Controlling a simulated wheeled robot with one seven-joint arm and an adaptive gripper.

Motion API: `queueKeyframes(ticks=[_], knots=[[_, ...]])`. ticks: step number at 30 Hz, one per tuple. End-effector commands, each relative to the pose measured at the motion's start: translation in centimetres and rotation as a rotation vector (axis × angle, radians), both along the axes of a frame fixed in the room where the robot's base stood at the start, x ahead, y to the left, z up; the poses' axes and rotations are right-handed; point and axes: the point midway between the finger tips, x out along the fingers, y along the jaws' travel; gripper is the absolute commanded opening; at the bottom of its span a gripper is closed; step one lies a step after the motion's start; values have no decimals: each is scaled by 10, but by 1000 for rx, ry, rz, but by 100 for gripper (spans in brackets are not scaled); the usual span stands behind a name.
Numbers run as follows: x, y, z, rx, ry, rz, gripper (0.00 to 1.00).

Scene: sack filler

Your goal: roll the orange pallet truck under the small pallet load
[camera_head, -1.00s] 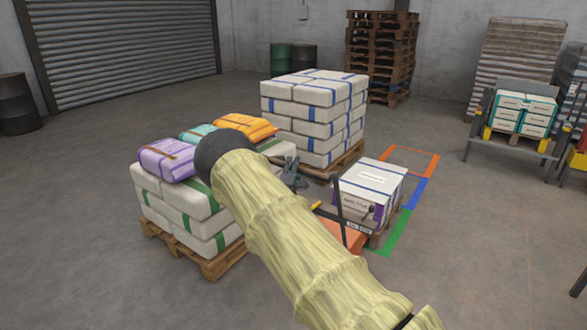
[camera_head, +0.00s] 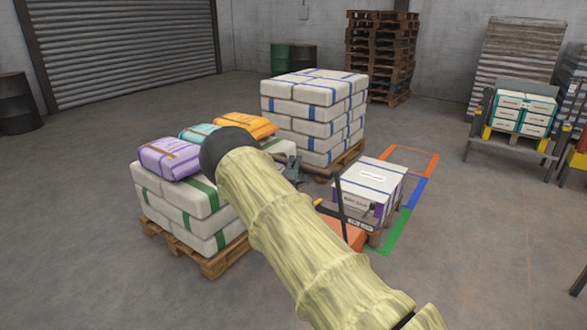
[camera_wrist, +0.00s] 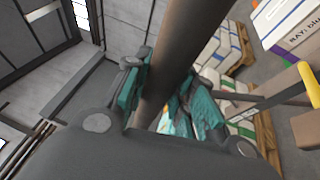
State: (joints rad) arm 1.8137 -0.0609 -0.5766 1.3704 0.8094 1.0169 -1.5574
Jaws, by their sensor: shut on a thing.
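The orange pallet truck (camera_head: 352,236) stands low on the floor, mostly behind my arm, with a dark upright post and a dark handle bar on top. The small pallet load (camera_head: 368,184), a white block with blue straps and purple corners, sits on a wooden pallet just behind the truck. How far the forks reach under it is hidden. My gripper (camera_head: 294,171) is shut on the handle bar. In the wrist view the teal-padded fingers (camera_wrist: 166,88) close around the dark handle bar (camera_wrist: 185,40). The load shows there at the upper right (camera_wrist: 289,28).
A green-strapped sack stack (camera_head: 190,212) with coloured sacks on top stands left of my arm. A taller blue-strapped stack (camera_head: 312,108) stands behind. Orange, blue and green floor markings (camera_head: 398,232) lie beside the load. Open floor (camera_head: 480,240) lies to the right.

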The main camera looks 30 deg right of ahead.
Motion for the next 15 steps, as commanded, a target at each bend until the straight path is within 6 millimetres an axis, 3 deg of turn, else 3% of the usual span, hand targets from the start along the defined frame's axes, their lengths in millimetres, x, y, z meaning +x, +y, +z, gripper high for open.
queueKeyframes(ticks=[9,15], knots=[[21,-54,0,-4,-8,-4,0],[30,-75,1,-3,-5,-1,0]])
